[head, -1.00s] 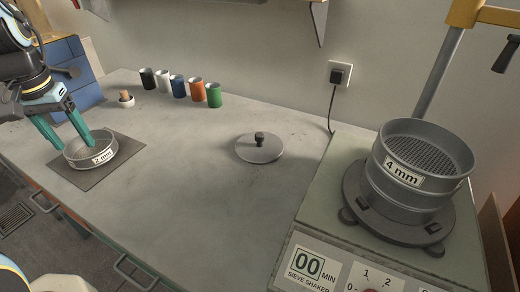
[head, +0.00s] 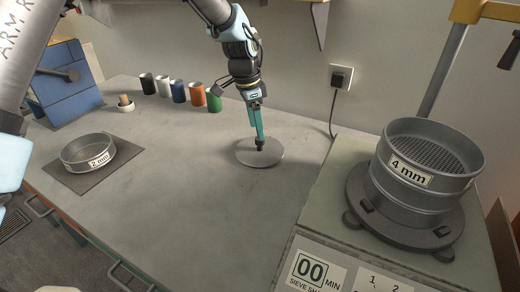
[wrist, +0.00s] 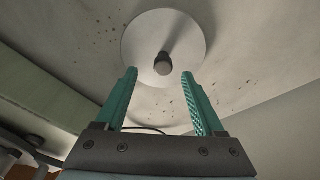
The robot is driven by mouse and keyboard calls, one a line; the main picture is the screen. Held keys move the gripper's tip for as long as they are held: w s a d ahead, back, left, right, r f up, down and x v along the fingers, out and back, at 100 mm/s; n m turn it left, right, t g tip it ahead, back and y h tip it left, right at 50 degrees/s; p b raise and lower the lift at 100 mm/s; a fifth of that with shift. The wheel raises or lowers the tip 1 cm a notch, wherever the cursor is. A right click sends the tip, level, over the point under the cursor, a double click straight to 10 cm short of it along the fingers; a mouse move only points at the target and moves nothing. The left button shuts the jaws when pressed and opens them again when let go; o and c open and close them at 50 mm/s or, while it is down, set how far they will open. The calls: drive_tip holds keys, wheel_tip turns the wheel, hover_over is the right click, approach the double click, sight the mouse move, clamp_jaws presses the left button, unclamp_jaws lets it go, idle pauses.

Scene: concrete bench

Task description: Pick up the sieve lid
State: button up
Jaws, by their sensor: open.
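The sieve lid (head: 268,155) is a flat grey disc with a dark knob in its middle, lying on the bench. In the wrist view the lid (wrist: 140,38) is ahead of my fingers, with its knob (wrist: 163,64) centred between their lines. My gripper (head: 259,143) is over the lid at the knob, and its fingers hide part of the knob in the head view. In the wrist view my gripper (wrist: 162,80) is open, with nothing between its two green fingers.
The 2 mm sieve (head: 88,153) sits on a dark mat at the left. The 4 mm sieve (head: 420,170) stands on the sieve shaker at the right. Several coloured cups, including a green one (head: 214,102), stand along the wall. Bare bench surrounds the lid.

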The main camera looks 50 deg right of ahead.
sight(260, 146)
drive_tip(key=shift+s+d+f+p, duration=0.1)
drive_tip(key=shift+d+f+p, duration=0.25)
drive_tip(key=shift+f, duration=0.6)
drive_tip(key=shift+w+d+f+p, duration=0.1)
drive_tip(key=shift+f+p, duration=0.4)
drive_tip(key=shift+f, duration=0.5)
drive_tip(key=shift+s+d+f+p, duration=0.1)
drive_tip(key=shift+d+f+p, duration=0.25)
drive_tip(key=shift+f, duration=0.6)
drive_tip(key=shift+a, duration=0.1)
drive_tip(key=shift+c, duration=0.2)
clamp_jaws()
